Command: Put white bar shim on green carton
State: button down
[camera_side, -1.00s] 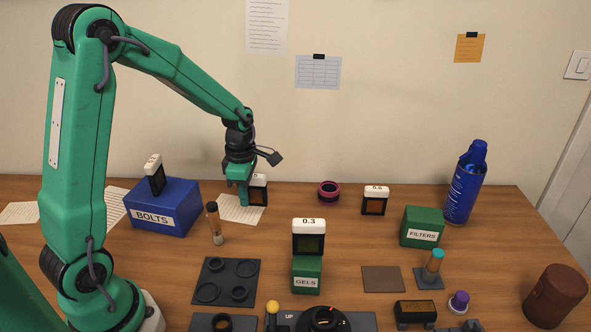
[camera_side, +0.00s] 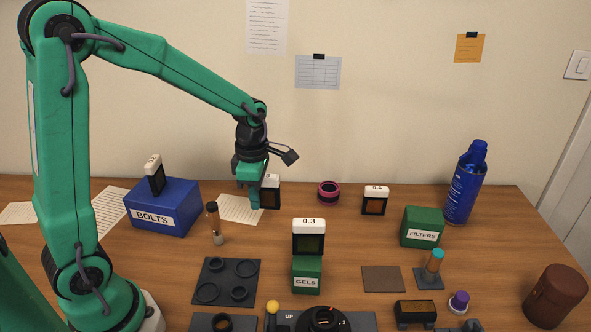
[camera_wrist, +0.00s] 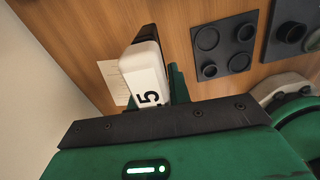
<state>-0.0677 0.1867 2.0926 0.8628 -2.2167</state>
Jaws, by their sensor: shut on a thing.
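My gripper (camera_side: 256,197) is shut on a shim with a white bar on top (camera_side: 271,192) and a dark frame below, near the back of the table. In the wrist view the white bar (camera_wrist: 146,78) shows a "5"; its other digits are hidden. Similar white bar shims are on the blue BOLTS carton (camera_side: 164,206), on the green GELS carton (marked 0.3 (camera_side: 309,237)), and on the table (marked 0.6 (camera_side: 375,200)). The green GELS carton (camera_side: 306,277) is front centre. The green FILTERS carton (camera_side: 422,227) has a bare top, at right.
A pink-rimmed dark ring (camera_side: 328,191) lies right of my gripper. A blue bottle (camera_side: 464,185) stands behind the FILTERS carton. A capped vial (camera_side: 215,223) and a black tray (camera_side: 226,282) lie in front of my gripper. Bare wood lies between GELS and FILTERS.

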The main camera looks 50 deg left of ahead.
jog(key=shift+w, duration=0.1)
jog(key=shift+w+d+r, duration=0.15)
jog(key=shift+w+d, duration=0.15)
jog(key=shift+w, duration=0.15)
jog(key=w+d+r, duration=0.3)
jog(key=w+d, duration=0.4)
jog(key=d, duration=0.3)
jog(key=w+d+r, duration=0.4)
jog(key=w+d, duration=0.4)
jog(key=d, duration=0.3)
jog(key=d+r, duration=0.2)
jog(key=d, duration=0.8)
send_near(421, 228)
jog(key=a, duration=0.5)
jog(key=shift+s+d+f+n, duration=0.1)
jog(key=shift+s+d+n, duration=0.05)
jog(key=shift+s+n, duration=0.25)
jog(key=shift+f, duration=0.1)
jog(key=shift+f, duration=1.9)
